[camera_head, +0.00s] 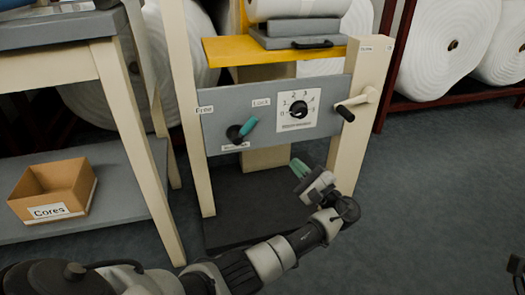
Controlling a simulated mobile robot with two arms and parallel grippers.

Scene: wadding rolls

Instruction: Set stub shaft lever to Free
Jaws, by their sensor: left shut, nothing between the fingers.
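The stub shaft lever (248,127) is a short teal handle on a dark round hub, set on the left part of a grey panel (220,122). It points up and right, toward the "Lock" label (261,103). The "Free" label (205,110) is at the panel's left edge. A small plate under the hub is too small to read. My left gripper (299,167) is shut and empty, with greenish fingers pointing up and left. In the picture it is below and right of the lever, apart from it.
A numbered dial (298,110) is right of the lever, and a crank with a black grip (346,113) is on the right post. A yellow shelf (225,50) is above the panel. A "Cores" box (55,188) is at left. Floor at right is mostly clear.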

